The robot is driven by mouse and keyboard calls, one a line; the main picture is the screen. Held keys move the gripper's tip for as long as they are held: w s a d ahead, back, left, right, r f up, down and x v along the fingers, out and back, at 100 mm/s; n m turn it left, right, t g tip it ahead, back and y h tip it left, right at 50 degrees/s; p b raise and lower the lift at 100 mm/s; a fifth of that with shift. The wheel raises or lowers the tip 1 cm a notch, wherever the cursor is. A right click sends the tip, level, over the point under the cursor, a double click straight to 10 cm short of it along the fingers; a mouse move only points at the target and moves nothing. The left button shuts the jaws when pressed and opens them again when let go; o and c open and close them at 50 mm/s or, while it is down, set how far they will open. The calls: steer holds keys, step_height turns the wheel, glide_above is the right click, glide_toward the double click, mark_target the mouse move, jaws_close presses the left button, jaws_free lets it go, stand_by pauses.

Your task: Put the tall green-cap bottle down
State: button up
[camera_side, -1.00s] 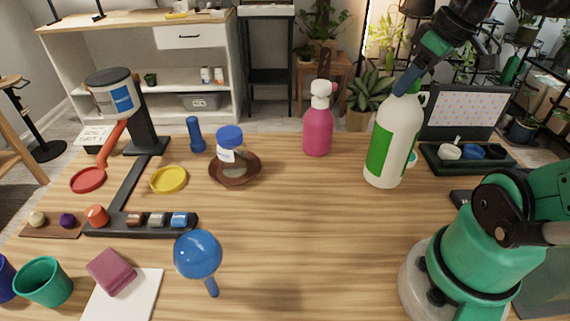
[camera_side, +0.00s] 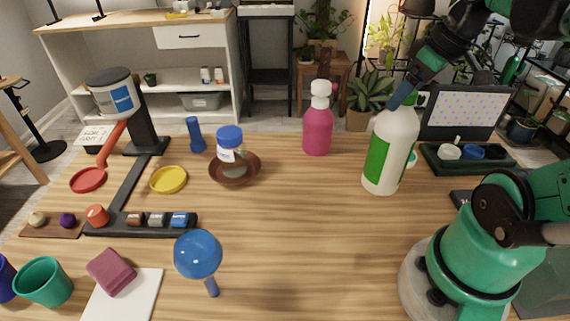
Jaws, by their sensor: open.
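The gripper is open. The fingers hide part of the cap, and I cannot tell whether they touch it.
A pink bottle (camera_side: 317,130) stands to the left. A dark green tray (camera_side: 476,166) with small cups lies to the right. The table's middle (camera_side: 300,220) is clear.

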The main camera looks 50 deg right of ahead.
steer(key=v, duration=1.2)
steer(key=w+f, duration=0.1)
steer(key=w, duration=0.1)
steer(key=w+a+f, duration=0.1)
steer(key=w+f, duration=0.1)
steer(key=shift+f, duration=0.3)
steer(key=w+a+f+t, duration=0.2)
steer(key=w+a+f, duration=0.5)
steer(key=a+f, duration=0.5)
steer(key=shift+a+t, duration=0.2)
steer(key=shift+t, duration=0.2)
